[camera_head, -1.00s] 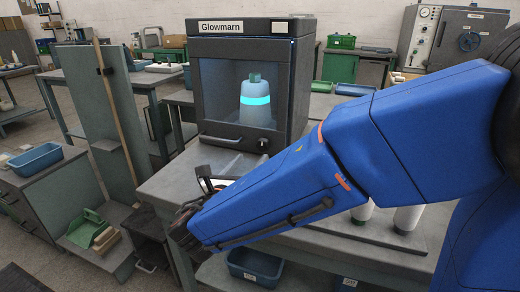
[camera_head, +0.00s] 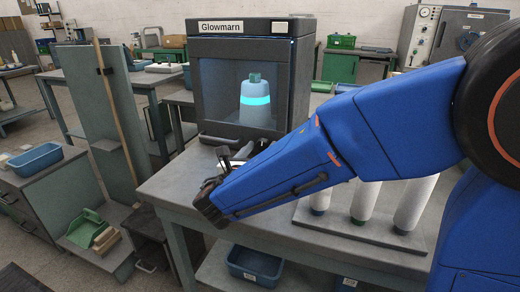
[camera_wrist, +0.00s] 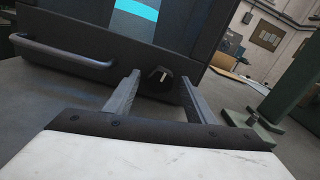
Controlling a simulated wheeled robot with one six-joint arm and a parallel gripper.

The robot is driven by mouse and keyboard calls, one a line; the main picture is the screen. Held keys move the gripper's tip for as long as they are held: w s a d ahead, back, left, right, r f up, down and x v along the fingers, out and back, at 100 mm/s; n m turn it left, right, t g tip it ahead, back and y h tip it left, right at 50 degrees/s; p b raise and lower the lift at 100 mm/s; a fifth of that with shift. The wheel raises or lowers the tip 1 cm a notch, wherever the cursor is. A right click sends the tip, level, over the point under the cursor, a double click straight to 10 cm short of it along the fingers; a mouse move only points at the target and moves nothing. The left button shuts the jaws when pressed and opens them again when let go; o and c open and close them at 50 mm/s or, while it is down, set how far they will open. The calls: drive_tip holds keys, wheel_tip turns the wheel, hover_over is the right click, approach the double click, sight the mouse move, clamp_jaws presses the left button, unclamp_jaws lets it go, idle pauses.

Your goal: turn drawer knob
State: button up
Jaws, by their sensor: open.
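The dark machine marked Glowmarn (camera_head: 211,52) stands on the workbench, with a pale cone glowing cyan behind its window. In the wrist view, a small black knob (camera_wrist: 155,80) with a pale mark sits low on its front, right of the bar handle (camera_wrist: 62,49). My gripper (camera_wrist: 160,88) is open, its two fingers spread to either side of the knob in the picture; I cannot tell whether they touch it.
Several white cones (camera_head: 365,202) stand on a dark board on the bench, right of and beneath my arm. A blue bin (camera_head: 254,263) sits on the shelf below. A green stand (camera_wrist: 285,85) shows at the right of the wrist view. The bench's front left is clear.

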drive_tip(key=c, duration=1)
drive_tip(key=shift+c, duration=0.2)
drive_tip(key=m, duration=0.3)
drive_tip(key=shift+m, duration=2)
drive_tip(key=o, duration=1)
drive_tip(key=shift+o, duration=0.2)
